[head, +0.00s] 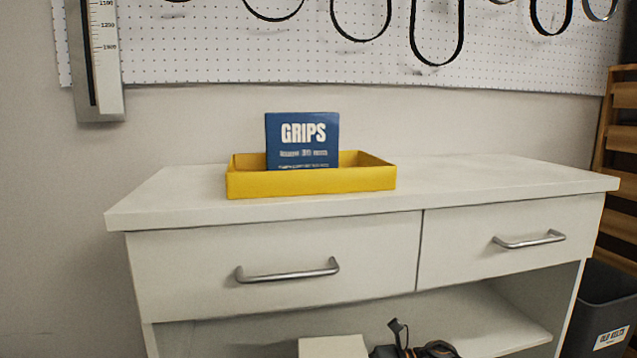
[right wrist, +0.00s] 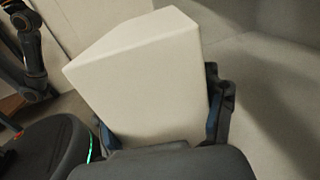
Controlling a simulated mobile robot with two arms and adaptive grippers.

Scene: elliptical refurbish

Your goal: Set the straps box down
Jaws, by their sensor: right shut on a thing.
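The straps box is a plain off-white box (right wrist: 140,75) in the right wrist view; no label shows on its visible faces. My right gripper (right wrist: 160,115) is shut on it, one finger along each side. In the head view, the top of an off-white box (head: 333,346) shows at the bottom edge, in front of the cabinet. Dark parts of my right gripper and wrist (head: 400,347) show just right of it. The rest of the box is cut off below. My left gripper is not in view.
A white cabinet (head: 190,196) has two drawers and an open lower shelf (head: 490,330). A yellow tray (head: 310,183) on its top holds a blue GRIPS box (head: 302,140). The top is clear left and right of the tray. A grey bin (head: 598,312) stands at right.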

